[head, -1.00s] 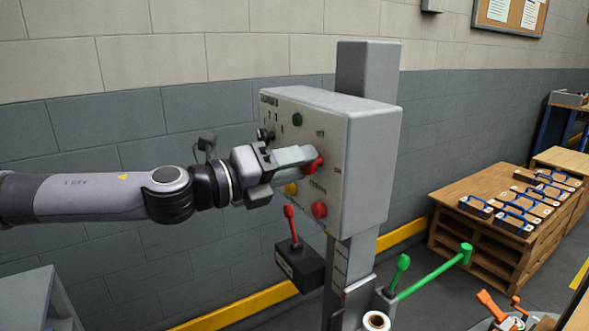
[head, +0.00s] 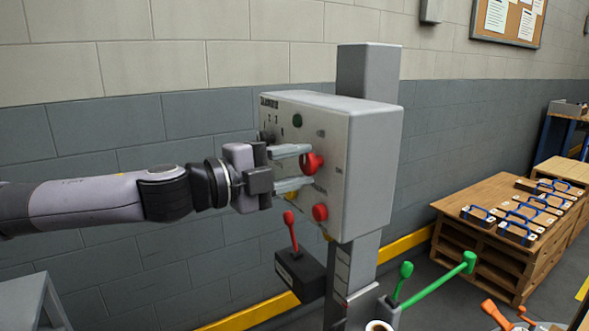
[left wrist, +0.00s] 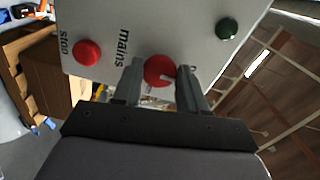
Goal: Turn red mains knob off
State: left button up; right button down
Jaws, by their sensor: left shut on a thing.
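The red mains knob (head: 316,161) is on the front of a grey control box (head: 372,165). My left gripper (head: 307,165) is shut on it, with one finger above and one below the knob in the head view. In the left wrist view the knob (left wrist: 158,68) sits between the two fingers, right of the printed word "mains", and a pale pointer mark shows on its face. The fingers hide part of the panel lettering. My right gripper is not in view.
A red stop button (head: 320,212) sits below the knob and a green button (head: 297,120) above it. A black box with a red lever (head: 291,228) hangs below the panel. Green levers (head: 440,276) stand at lower right.

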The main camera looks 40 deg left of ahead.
pick_arm(q)
jog(key=shift+n, duration=0.3)
dwell(0.4)
jog(key=o, duration=1.1)
jog(key=shift+c, duration=0.2)
jog(key=shift+s, duration=0.1)
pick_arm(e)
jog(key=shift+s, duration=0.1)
